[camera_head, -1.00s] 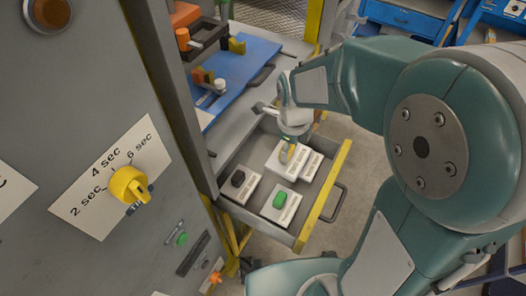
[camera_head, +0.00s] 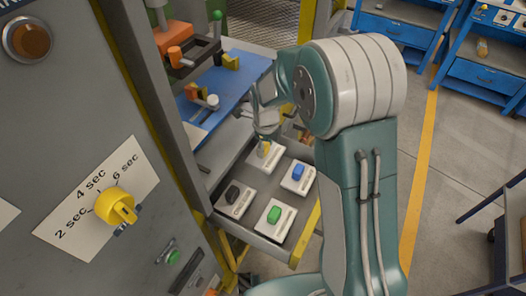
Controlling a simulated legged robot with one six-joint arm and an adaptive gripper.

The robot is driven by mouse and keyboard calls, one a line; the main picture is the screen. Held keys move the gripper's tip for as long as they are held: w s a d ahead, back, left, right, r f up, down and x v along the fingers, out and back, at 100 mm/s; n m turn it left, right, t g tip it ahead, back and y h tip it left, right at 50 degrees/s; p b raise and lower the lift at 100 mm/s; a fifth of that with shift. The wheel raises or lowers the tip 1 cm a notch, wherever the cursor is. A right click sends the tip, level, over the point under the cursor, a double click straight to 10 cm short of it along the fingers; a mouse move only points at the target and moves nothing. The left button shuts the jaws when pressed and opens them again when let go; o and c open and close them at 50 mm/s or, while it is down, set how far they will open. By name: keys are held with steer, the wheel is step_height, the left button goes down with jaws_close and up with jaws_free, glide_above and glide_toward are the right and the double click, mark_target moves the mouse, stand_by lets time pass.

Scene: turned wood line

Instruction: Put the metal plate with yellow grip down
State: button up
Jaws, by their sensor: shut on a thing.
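My gripper (camera_head: 264,143) is shut on the yellow grip of a pale metal plate (camera_head: 267,160). The plate is over the back of an open grey drawer, level with its outline. I cannot tell whether it touches the drawer floor. In the drawer lie similar plates: one with a black grip (camera_head: 233,193) at the left, one with a green grip (camera_head: 274,214) at the front, and one with a blue grip (camera_head: 298,172) at the right. The gripper and wrist partly hide the yellow grip.
The drawer's yellow front edge (camera_head: 307,233) is at the right. A blue board (camera_head: 235,77) with clamps lies on the bench above. A grey panel with a yellow knob (camera_head: 115,207) stands close at the left. Blue workbenches (camera_head: 476,72) stand at the far right beyond open floor.

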steer(key=shift+w+a+f, duration=0.6)
steer(key=shift+a+f, duration=0.05)
steer(key=shift+f, duration=0.1)
steer(key=shift+w+d+f, duration=0.15)
steer(key=shift+w+f, duration=0.05)
steer(key=shift+f, duration=0.7)
steer(key=shift+w+d+f, duration=0.1)
steer(key=shift+w+f, duration=0.1)
steer(key=shift+f, duration=0.65)
steer(key=shift+a, duration=0.1)
steer(key=shift+f, duration=0.15)
steer(key=o, duration=1.3)
steer(key=shift+a, duration=0.1)
steer(key=shift+o, duration=0.2)
